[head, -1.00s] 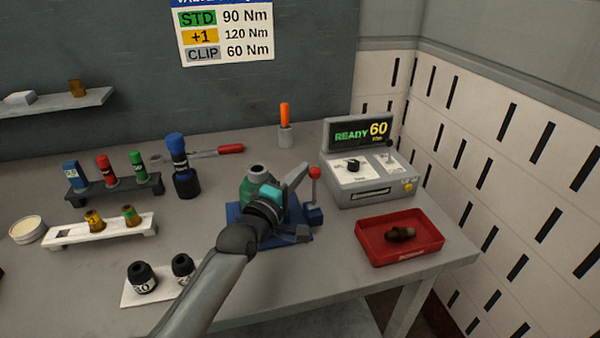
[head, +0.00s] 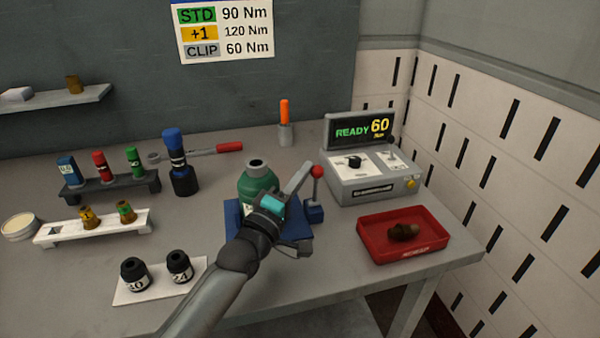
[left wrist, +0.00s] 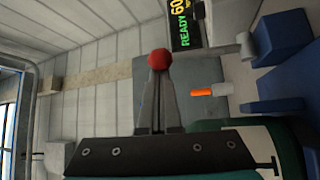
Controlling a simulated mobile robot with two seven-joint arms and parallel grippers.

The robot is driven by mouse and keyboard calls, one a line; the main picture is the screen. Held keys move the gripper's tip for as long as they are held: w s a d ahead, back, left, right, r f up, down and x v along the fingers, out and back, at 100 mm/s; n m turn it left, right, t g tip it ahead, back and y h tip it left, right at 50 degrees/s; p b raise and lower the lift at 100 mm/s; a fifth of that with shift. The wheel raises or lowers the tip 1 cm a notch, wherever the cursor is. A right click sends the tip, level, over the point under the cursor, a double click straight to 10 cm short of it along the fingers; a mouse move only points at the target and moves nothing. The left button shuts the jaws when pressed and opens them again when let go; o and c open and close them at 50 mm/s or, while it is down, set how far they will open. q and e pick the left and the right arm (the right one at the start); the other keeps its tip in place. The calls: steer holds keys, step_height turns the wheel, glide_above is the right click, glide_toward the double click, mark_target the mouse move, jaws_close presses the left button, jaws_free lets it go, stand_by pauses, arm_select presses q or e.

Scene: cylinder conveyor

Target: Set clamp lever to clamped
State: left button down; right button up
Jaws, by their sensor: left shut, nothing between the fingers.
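The clamp lever is a thin upright rod with a red ball knob (head: 317,171), rising from a blue clamp block (head: 314,213) at the right of the blue fixture base (head: 298,230). A green valve body (head: 257,185) stands on that base, partly hidden by my arm. My left gripper (head: 306,170) is shut and empty, its fingertips just left of the knob. In the left wrist view the red knob (left wrist: 158,60) shows just beyond the tips of the shut fingers (left wrist: 158,80); I cannot tell whether they touch. My right gripper is out of view.
A grey controller (head: 372,180) reading READY 60 stands behind right of the clamp. A red tray (head: 372,247) with a brown part (head: 404,231) sits at the right. Socket racks (head: 110,188) and a torque wrench (head: 200,153) are at the left. An orange-handled tool (head: 285,112) stands behind.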

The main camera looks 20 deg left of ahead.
arm_select(q)
steer(key=shift+s+d+f+m+t+h+b, duration=0.2)
steer(key=shift+s+d+f+m+b, duration=0.1)
steer(key=shift+s+m, duration=0.15)
steer(key=shift+s+d+f+m+t+h+b, duration=0.15)
steer(key=shift+s+d+m+t+h+b, duration=0.1)
steer(key=shift+s+d+m, duration=0.15)
steer(key=shift+s+d+f+p, duration=0.3)
steer(key=shift+s+d+p, duration=0.1)
steer(key=shift+s, duration=0.35)
steer(key=shift+s+d+f, duration=0.45)
steer(key=shift+s+f, duration=0.15)
steer(key=shift+f, duration=0.1)
steer(key=v, duration=1.5)
steer(key=shift+s+p, duration=0.15)
steer(key=shift+p, duration=0.2)
steer(key=shift+f, duration=0.1)
